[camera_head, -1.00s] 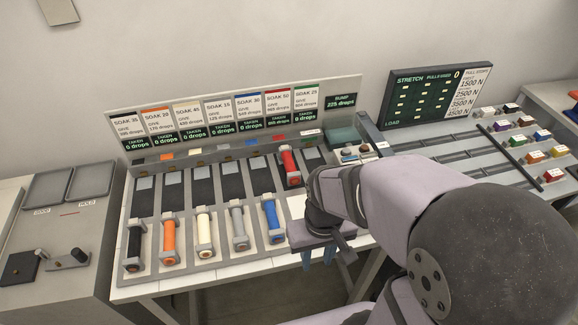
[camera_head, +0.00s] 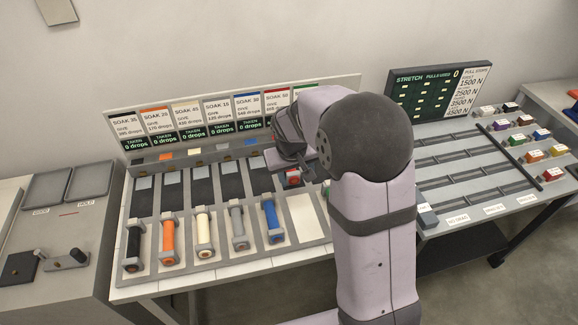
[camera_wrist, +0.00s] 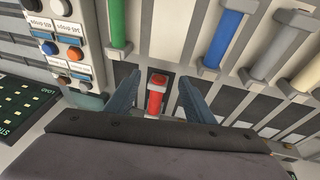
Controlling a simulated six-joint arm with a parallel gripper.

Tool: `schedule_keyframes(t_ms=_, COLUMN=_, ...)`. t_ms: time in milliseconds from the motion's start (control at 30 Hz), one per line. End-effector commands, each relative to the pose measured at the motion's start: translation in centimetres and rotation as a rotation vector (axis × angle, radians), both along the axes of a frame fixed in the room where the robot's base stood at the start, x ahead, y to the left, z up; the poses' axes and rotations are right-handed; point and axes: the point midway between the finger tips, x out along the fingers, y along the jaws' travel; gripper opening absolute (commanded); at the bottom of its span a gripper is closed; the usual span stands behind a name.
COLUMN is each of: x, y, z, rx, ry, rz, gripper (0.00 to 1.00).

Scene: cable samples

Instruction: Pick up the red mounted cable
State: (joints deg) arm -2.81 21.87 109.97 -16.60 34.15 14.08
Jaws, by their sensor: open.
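The red mounted cable (camera_head: 293,178) sits in its lane of the soak rack, farther back than the other cables. In the head view only its near end shows, and my arm hides the rest. In the wrist view the red cable (camera_wrist: 156,98) lies upright in the picture, between the two blue fingers of my gripper (camera_wrist: 159,77). The fingers are open, with a gap on each side of the cable. I cannot tell how far above it they are.
Black, orange, cream, grey and blue (camera_head: 272,217) cables lie in lanes to the left. A green cable (camera_wrist: 117,25) lies beside the red lane. Behind stands the sign panel (camera_head: 193,117). The stretch bench (camera_head: 470,160) is at right.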

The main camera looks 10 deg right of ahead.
Motion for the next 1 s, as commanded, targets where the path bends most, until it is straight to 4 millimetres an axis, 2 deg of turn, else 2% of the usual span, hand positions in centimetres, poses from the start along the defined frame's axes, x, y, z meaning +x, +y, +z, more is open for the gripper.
schedule_keyframes(t_ms=33, x=2.2, y=0.1, z=-0.5, rx=-0.01, ry=-0.024, rz=0.004, gripper=0.49)
schedule_keyframes(t_ms=100, x=4.6, y=0.1, z=-0.8, rx=-0.022, ry=-0.056, rz=0.008, gripper=0.49)
schedule_keyframes(t_ms=200, x=7.1, y=0.3, z=-1.1, rx=-0.033, ry=-0.092, rz=0.012, gripper=0.49)
schedule_keyframes(t_ms=300, x=8.5, y=0.4, z=-1.2, rx=-0.04, ry=-0.114, rz=0.016, gripper=0.49)
schedule_keyframes(t_ms=533, x=9.2, y=0.4, z=-1.4, rx=-0.042, ry=-0.123, rz=0.016, gripper=0.49)
schedule_keyframes(t_ms=800, x=9.8, y=0.0, z=-2.9, rx=-0.043, ry=-0.121, rz=0.016, gripper=0.49)
schedule_keyframes(t_ms=1000, x=10.0, y=0.0, z=-3.2, rx=-0.041, ry=-0.123, rz=0.016, gripper=0.49)
